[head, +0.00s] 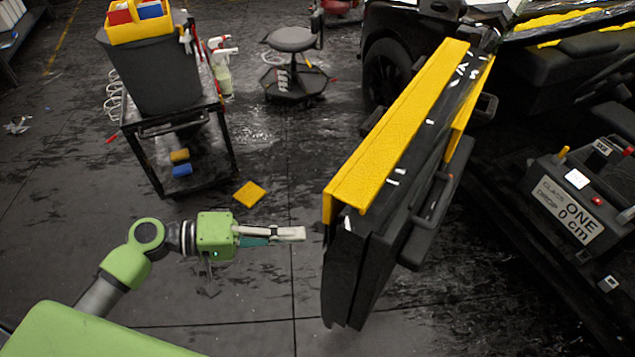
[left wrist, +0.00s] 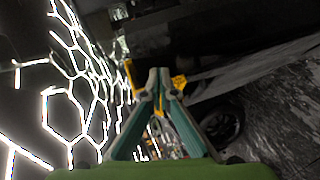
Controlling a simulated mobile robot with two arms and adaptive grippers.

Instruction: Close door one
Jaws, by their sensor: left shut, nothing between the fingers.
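The car door (head: 385,200) stands open in the middle of the head view, black with yellow covering along its top edge. It joins the car at the upper right. My left gripper (head: 302,234) is shut and empty, just left of the door's free end, with a small gap visible between them. In the left wrist view the shut fingertips (left wrist: 158,78) meet in front of a dark surface, with yellow bits beside them. My right gripper is not in view.
A black cart (head: 185,125) with a dark bin (head: 150,75) stands at the upper left. A stool (head: 292,40) is at the back. A yellow cloth (head: 250,194) lies on the floor behind the gripper. Floor left of the door is mostly clear.

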